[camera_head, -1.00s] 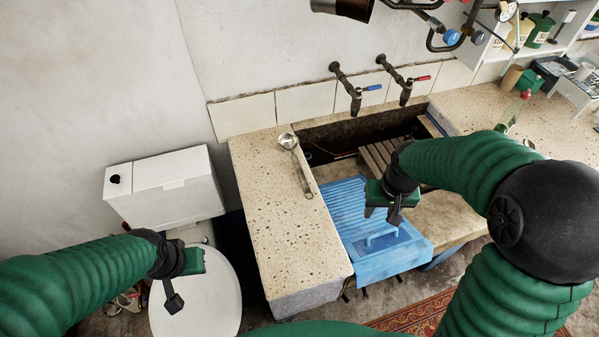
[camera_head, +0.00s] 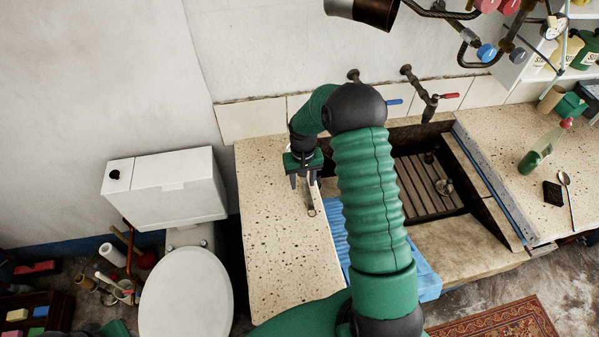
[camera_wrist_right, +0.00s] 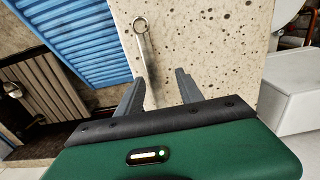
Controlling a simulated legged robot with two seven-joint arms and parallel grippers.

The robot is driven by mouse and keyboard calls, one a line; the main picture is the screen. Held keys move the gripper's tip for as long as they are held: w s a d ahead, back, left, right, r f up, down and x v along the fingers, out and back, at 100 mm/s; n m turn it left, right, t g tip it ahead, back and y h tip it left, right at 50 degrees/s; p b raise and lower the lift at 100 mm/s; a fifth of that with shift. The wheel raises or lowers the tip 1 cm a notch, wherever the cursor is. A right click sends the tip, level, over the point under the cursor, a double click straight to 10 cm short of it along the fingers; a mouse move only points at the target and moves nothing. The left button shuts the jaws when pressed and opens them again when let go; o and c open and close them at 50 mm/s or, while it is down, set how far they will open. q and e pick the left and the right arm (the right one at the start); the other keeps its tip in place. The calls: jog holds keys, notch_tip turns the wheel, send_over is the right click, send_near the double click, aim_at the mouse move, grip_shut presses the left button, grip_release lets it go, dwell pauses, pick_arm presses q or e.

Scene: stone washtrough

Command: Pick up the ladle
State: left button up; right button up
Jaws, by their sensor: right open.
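The metal ladle (camera_head: 311,207) lies on the speckled stone counter left of the basin. Its ringed handle end points to the front; its bowl is hidden behind my right gripper. In the right wrist view the ladle's handle (camera_wrist_right: 144,55) runs from its ring back toward the gap between the fingers. My right gripper (camera_head: 303,183) is open over the ladle's far part, fingers pointing down. In the wrist view the open right gripper (camera_wrist_right: 160,82) has a finger on either side of the handle line, with no grip on it. Only a green and dark bit at the bottom left edge may be my left gripper.
The stone counter (camera_head: 275,260) has free room around the ladle. A blue ribbed board (camera_head: 338,228) lies just right of it, partly behind my right arm. The basin (camera_head: 418,180) holds a wooden slatted rack. Taps (camera_head: 425,100) project from the wall. A toilet (camera_head: 188,285) stands left.

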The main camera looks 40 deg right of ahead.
aim_at(307, 189)
jog(key=f, duration=0.2)
jog(key=d+f, duration=0.1)
jog(key=f, duration=0.1)
jog(key=shift+s+d+f+p, duration=0.2)
jog(key=shift+f+p, duration=0.05)
jog(key=shift+p, duration=0.1)
jog(key=shift+w+d+f, duration=0.1)
jog(key=shift+d+f, duration=0.2)
jog(key=shift+d, duration=0.05)
jog(key=shift+a+r, duration=0.15)
jog(key=shift+a, duration=0.2)
jog(key=c, duration=0.5)
jog(key=shift+a, duration=0.1)
grip_shut()
jog(key=shift+d, duration=0.2)
